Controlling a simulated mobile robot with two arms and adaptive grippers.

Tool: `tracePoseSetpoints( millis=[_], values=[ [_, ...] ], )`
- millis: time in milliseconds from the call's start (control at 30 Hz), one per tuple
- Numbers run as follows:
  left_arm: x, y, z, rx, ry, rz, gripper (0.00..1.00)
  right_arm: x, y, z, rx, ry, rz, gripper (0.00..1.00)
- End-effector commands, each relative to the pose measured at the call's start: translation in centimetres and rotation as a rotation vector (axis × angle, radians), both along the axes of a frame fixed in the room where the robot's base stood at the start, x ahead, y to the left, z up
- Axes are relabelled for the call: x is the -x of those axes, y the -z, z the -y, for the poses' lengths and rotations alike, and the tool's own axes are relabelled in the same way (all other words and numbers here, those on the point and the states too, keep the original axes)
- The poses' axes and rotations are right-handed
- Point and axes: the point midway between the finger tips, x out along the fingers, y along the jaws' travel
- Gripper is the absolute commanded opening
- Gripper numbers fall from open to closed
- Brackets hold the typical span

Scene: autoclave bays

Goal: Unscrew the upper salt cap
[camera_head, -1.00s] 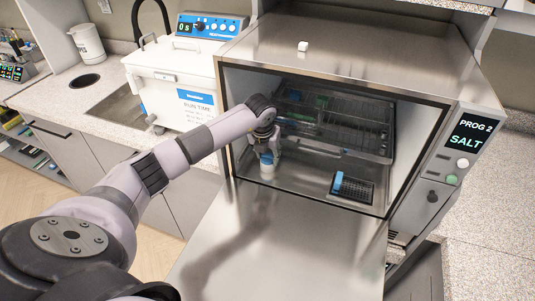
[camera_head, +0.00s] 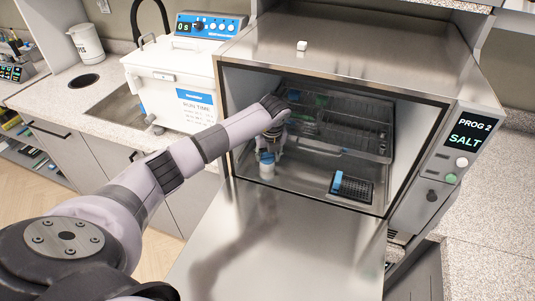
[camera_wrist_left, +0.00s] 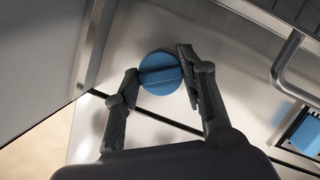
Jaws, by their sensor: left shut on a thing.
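The salt cap (camera_wrist_left: 160,73) is a round blue cap with a raised bar across its top. In the head view the blue cap (camera_head: 267,157) sits on a white container (camera_head: 267,172) at the left front of the open chamber. My left gripper (camera_wrist_left: 159,66) is over it from above, with one finger on each side, and is shut on the cap. In the head view my left gripper (camera_head: 270,149) hides part of the cap. The container below is hidden in the wrist view. My right gripper is not in view.
The steel chamber door (camera_head: 270,250) is folded down in front. A dark grid (camera_head: 362,192) with a blue piece (camera_head: 338,180) lies right of the container. A wire rack (camera_head: 345,125) fills the back. The side panel (camera_head: 468,139) reads PROG 2, SALT.

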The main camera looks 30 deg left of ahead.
Motion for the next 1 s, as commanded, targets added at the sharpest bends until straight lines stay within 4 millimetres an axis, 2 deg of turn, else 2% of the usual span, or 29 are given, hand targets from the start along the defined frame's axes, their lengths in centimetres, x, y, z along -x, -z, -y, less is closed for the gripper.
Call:
tracePoseSetpoints(
  millis=[167, 433, 767, 1000],
  values=[
    [0.0, 0.0, 0.0, 0.001, -0.013, -0.001, 0.12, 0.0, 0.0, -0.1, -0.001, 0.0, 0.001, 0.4],
    [-0.1, 0.1, 0.2, 0.001, -0.281, -0.001, 0.12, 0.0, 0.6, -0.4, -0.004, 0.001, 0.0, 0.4],
    [-0.1, 0.1, 0.1, 0.001, -0.321, -0.001, 0.12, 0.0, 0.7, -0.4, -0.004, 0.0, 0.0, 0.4],
    [-0.2, 0.1, 0.1, 0.0, -0.577, -0.002, 0.12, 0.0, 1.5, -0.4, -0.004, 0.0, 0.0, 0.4]
  ],
)
